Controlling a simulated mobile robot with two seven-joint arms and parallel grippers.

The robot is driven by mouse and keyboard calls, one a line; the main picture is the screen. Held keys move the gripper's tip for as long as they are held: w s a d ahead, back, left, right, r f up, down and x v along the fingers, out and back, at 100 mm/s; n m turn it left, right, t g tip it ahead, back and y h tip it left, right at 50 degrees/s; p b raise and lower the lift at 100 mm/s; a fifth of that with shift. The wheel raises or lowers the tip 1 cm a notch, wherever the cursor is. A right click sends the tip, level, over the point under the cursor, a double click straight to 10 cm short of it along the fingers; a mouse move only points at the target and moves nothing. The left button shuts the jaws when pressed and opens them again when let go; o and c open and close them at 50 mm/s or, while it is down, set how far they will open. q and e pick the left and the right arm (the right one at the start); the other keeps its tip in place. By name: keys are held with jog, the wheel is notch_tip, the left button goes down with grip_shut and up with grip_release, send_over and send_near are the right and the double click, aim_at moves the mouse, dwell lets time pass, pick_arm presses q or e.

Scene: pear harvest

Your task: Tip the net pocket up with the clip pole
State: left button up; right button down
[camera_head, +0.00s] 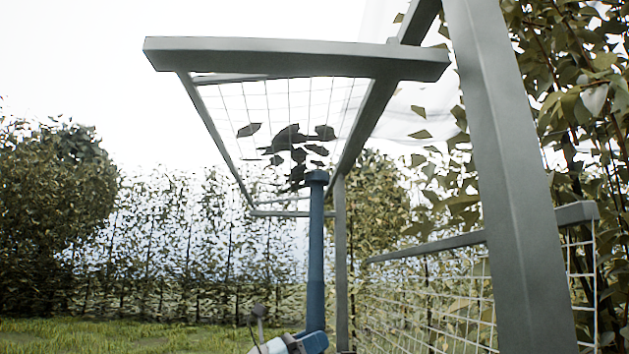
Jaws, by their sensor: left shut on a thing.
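The net pocket (262,100) is a wire grid hung in a grey frame, seen from below in the upper middle. Several dark leaves (290,138) lie on its mesh. The blue clip pole (316,245) stands upright below it. The pole's wider top end overlaps the pocket's lower part in the picture; I cannot tell whether it touches. My left gripper (298,344) is at the bottom edge, shut on the pole's lower part; its fingers are largely cut off. My right gripper is not in view.
A thick grey post (508,180) rises at the right, close to me. A lower mesh panel (430,300) with a grey rail stands behind it. Leafy branches fill the right side. Grass and a hedge lie beyond; the air left of the pole is clear.

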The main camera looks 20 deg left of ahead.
aim_at(314, 310)
pick_arm(q)
jog(key=shift+a+r+p, duration=0.1)
jog(key=shift+r+p, duration=1.3)
jog(key=shift+r, duration=1.15)
jog(key=shift+r+p, duration=0.3)
jog(key=shift+r, duration=0.2)
